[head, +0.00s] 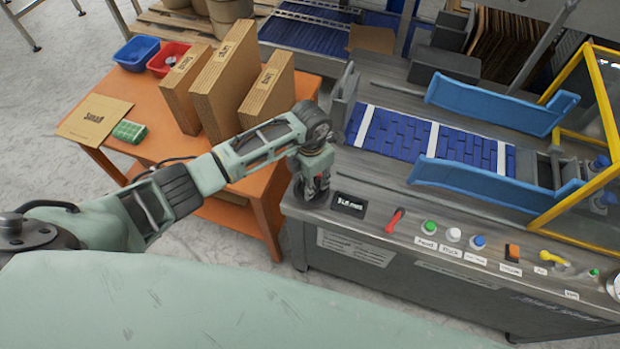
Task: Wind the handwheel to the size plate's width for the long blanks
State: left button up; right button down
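My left arm reaches in from the left, and its gripper (318,185) points down at the front left corner of the machine top. A dark round part, seemingly the handwheel (308,201), lies under the gripper and is mostly hidden by it. I cannot tell whether the fingers are closed on it. A small black display (349,205) with white characters sits just right of it; the text is too small to read surely. Brown upright blanks (505,35) stand in a magazine at the back right. I cannot make out a size plate for certain. My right gripper is not in view.
Blue guide rails (495,106) flank the blue conveyor (398,136). A red lever (394,221) and several labelled buttons line the front edge. A yellow-framed guard (605,100) stands right. The orange table (130,85) holds cardboard boxes (225,80), bins and a labelled card (94,120).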

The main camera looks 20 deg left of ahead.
pick_arm(q)
jog(key=shift+w+a+r, duration=0.1)
jog(key=shift+w+a, duration=0.05)
jog(key=c, duration=0.5)
